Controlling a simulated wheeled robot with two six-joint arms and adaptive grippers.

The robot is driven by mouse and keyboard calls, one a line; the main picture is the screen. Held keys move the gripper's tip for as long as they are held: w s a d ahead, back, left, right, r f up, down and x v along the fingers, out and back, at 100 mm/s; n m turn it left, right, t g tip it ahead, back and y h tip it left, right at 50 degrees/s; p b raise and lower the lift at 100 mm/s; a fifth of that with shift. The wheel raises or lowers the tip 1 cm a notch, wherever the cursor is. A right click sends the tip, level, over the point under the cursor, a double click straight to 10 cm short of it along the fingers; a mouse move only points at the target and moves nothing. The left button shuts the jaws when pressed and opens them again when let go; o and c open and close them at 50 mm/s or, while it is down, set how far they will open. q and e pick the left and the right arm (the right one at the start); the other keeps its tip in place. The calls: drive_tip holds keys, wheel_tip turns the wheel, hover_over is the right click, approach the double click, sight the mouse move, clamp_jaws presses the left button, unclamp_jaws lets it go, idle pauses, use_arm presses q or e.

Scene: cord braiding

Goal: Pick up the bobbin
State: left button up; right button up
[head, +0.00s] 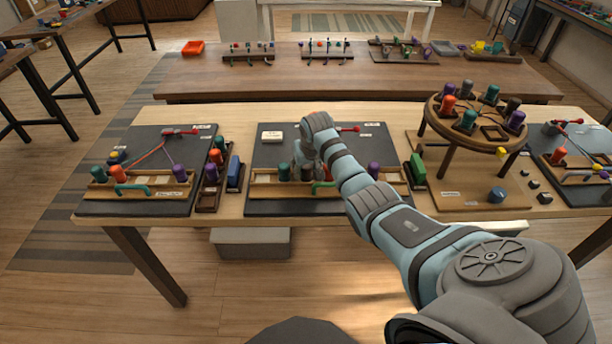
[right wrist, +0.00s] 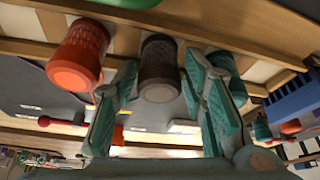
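The wrist view looks upside down against the head view. My right gripper (right wrist: 160,100) is open, with its teal fingers on either side of a dark grey-brown bobbin (right wrist: 160,68). I see a gap beside the bobbin, and cannot tell whether either finger touches it. An orange bobbin (right wrist: 78,55) stands beside one finger, and a teal bobbin (right wrist: 224,64) is partly behind the other. My left gripper is not in view.
A purple bobbin (head: 373,170) stands at the rack's right end. A blue block (head: 235,172) and a green block (head: 418,168) flank the middle board. A round raised stand (head: 475,122) with several bobbins is at right. A red-ended pin (head: 350,129) lies at the board's back.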

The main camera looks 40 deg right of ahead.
drive_tip(key=shift+r, duration=0.1)
drive_tip(key=shift+c, duration=0.6)
clamp_jaws()
